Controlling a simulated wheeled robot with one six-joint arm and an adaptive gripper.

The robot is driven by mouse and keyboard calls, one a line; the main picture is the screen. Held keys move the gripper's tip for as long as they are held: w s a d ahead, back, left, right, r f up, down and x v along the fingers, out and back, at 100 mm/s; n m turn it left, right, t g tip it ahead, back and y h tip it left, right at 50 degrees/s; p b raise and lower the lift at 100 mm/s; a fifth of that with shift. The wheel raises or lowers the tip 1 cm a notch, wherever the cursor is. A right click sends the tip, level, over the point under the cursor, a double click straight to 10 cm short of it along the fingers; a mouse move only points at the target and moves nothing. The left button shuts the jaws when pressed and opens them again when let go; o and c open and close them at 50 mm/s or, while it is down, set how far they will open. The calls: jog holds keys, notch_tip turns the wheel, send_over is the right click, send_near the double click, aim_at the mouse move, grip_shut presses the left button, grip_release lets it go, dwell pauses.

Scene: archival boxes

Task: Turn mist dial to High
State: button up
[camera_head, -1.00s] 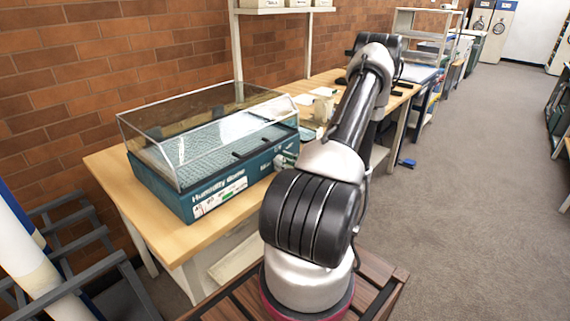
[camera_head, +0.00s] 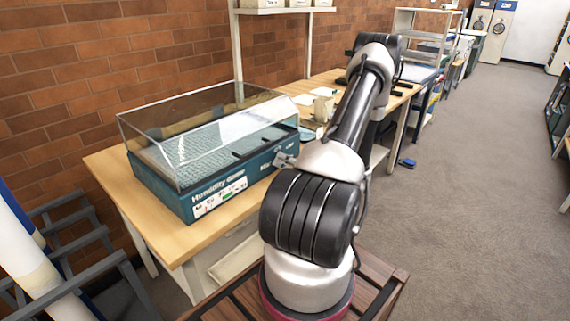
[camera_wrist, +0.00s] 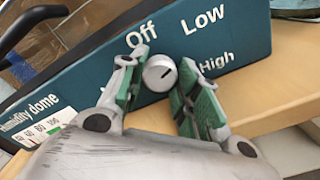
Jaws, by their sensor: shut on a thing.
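The humidity dome (camera_head: 165,190) has a teal base and a clear lid, and stands on the wooden table. Its round grey mist dial (camera_wrist: 160,73) shows in the wrist view on the teal front panel, with the white words Off, Low and High around it. A short dark mark on the dial slants up to the right, toward the side of Low and High; I cannot tell which it points at. My gripper (camera_wrist: 158,68) has its green-padded fingers on either side of the dial, shut on it. In the head view my gripper (camera_head: 287,160) is small at the base's right end.
The wooden table (camera_head: 112,167) has bare room at its near left corner. Papers and a beige container (camera_head: 323,106) lie beyond the dome. A brick wall is behind, and grey chair frames stand at the lower left.

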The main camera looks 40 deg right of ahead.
jog(key=m, duration=0.4)
jog(key=shift+m, duration=2.9)
jog(key=o, duration=1.1)
jog(key=shift+c, duration=0.2)
jog(key=shift+s+f, duration=0.1)
jog(key=s, duration=0.7)
jog(key=shift+s+d, duration=0.4)
